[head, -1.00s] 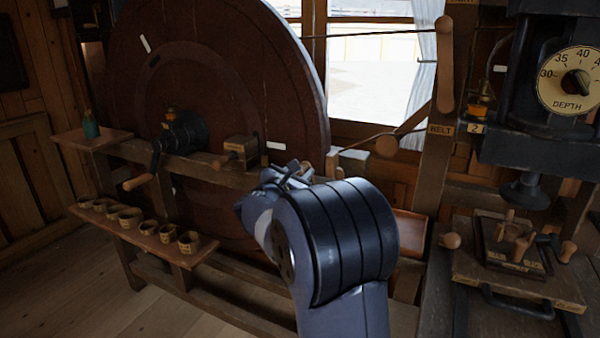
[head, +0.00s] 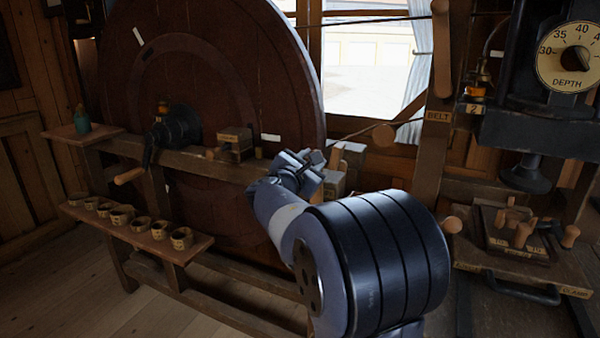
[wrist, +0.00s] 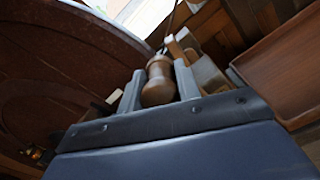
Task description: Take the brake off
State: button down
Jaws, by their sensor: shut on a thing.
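My gripper (wrist: 158,95) is shut on a turned brown wooden handle (wrist: 158,82), whose rounded end shows between the two fingers. I take it for the brake handle, but no label on it is readable. In the head view my gripper (head: 303,168) is at the right end of the wooden frame, close in front of the large dark wheel (head: 235,75). The handle itself is hidden there by my gripper. A pale wooden block (head: 350,156) with an upright peg (head: 336,157) stands just right of my gripper; whether it touches the wheel is unclear.
A crank (head: 130,176) and a small box (head: 235,140) sit on the frame to the left. A shelf (head: 195,247) holds several small cups. To the right are a post marked BELT (head: 437,116) and a press with a DEPTH dial (head: 574,56).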

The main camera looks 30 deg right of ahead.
jog(key=s+d+f+m+b, duration=0.1)
jog(key=s+d+m+b, duration=0.3)
jog(key=s+b, duration=0.2)
jog(key=shift+d+f+m+b, duration=0.25)
jog(key=shift+m+b, duration=0.05)
jog(key=shift+b, duration=0.45)
jog(key=c, duration=1)
grip_release()
jog(key=shift+d, duration=0.1)
jog(key=shift+c, duration=0.2)
jog(key=shift+r, duration=0.1)
jog(key=v, duration=1.1)
jog(key=shift+d, duration=0.1)
